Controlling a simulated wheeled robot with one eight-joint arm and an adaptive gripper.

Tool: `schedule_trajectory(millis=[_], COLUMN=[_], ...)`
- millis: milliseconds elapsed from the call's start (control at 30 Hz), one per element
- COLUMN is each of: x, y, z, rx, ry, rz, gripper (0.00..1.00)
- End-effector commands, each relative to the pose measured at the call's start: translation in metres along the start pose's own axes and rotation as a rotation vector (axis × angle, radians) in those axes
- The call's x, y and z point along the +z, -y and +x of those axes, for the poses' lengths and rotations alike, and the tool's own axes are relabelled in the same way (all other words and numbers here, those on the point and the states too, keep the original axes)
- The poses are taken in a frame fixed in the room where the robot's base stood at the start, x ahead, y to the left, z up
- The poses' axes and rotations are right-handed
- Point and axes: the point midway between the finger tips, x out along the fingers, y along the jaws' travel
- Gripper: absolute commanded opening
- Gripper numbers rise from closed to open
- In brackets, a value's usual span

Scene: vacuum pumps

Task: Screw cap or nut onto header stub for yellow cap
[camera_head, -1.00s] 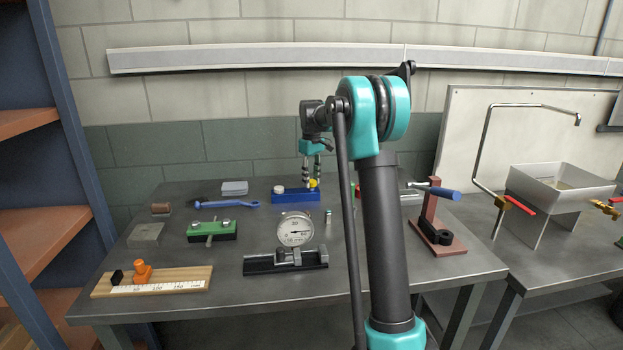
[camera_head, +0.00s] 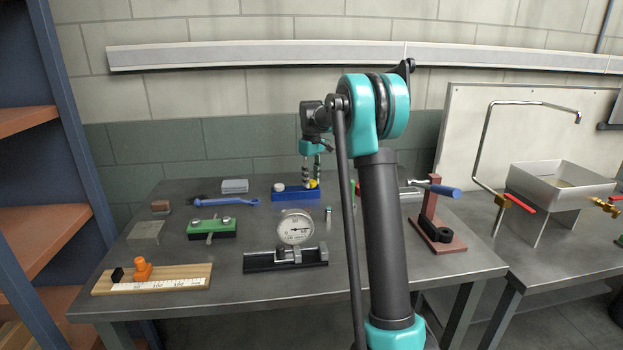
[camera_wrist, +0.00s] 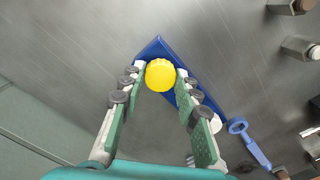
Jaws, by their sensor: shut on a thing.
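The yellow cap (camera_wrist: 160,74) is round with a ribbed edge. In the wrist view it sits between the fingertips of my gripper (camera_wrist: 161,76), which is shut on it. It is over one end of the blue header block (camera_wrist: 157,47); its seating on the stub is hidden beneath it. In the head view the yellow cap (camera_head: 313,184) shows at the right end of the blue block (camera_head: 290,195), with my gripper (camera_head: 311,184) pointing down at it from above. A white cap (camera_head: 279,187) stands at the block's left end.
A blue wrench (camera_head: 230,203) lies left of the block. A green fixture (camera_head: 212,228), a dial gauge (camera_head: 296,228) and a small cylinder (camera_head: 328,214) stand in front. A red-brown stand with a blue handle (camera_head: 438,220) is at right. Bare bench lies between them.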

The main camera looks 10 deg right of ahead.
Motion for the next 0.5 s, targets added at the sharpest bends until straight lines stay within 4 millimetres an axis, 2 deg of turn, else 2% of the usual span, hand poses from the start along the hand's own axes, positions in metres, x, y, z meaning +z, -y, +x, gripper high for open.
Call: schedule_trajectory(millis=[333, 500], x=[-0.0001, -0.0001], y=[0.0000, 0.0000], z=[0.0027, 0.0027], rx=[0.000, 0.000], ry=[0.000, 0.000], rz=[0.011, 0.160], gripper=[0.00, 0.00])
